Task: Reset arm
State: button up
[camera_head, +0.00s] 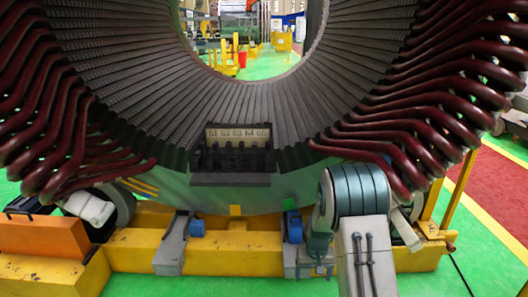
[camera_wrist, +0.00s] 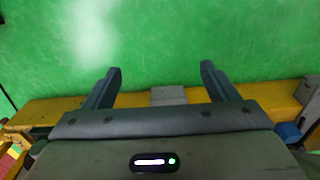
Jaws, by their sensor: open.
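My gripper (camera_wrist: 161,70) shows in the wrist view with its two dark fingers spread wide and nothing between them. It points over green floor, and a yellow beam lies behind the fingers. In the head view my arm is at the lower right, in front of the stator's base; the fingers cannot be made out there. The large grey stator ring (camera_head: 160,100) fills the head view, with dark red coils (camera_head: 440,90) on its right and left sides.
A dark slotted holder (camera_head: 232,179) sits at the bottom of the ring. A yellow base frame (camera_head: 235,252) runs below it, with grey and blue brackets. An orange box (camera_head: 40,236) stands at the left.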

jog(key=s+r+p, duration=0.2)
jog(key=r+p, duration=0.2)
jog(key=r, duration=0.6)
jog(key=s+r+p, duration=0.2)
jog(key=r+p, duration=0.2)
jog(key=r, duration=0.5)
jog(key=s+r+t+p, duration=0.1)
jog(key=s+r+p, duration=0.6)
jog(key=r, duration=0.5)
jog(key=s+r+p, duration=0.8)
jog(key=r, duration=0.4)
jog(key=s+r+t+p, duration=0.1)
jog(key=s+r+p, duration=0.6)
jog(key=r, duration=0.6)
jog(key=shift+s+a+t, duration=0.3)
jog(key=shift+s+a, duration=0.05)
jog(key=shift+s, duration=0.4)
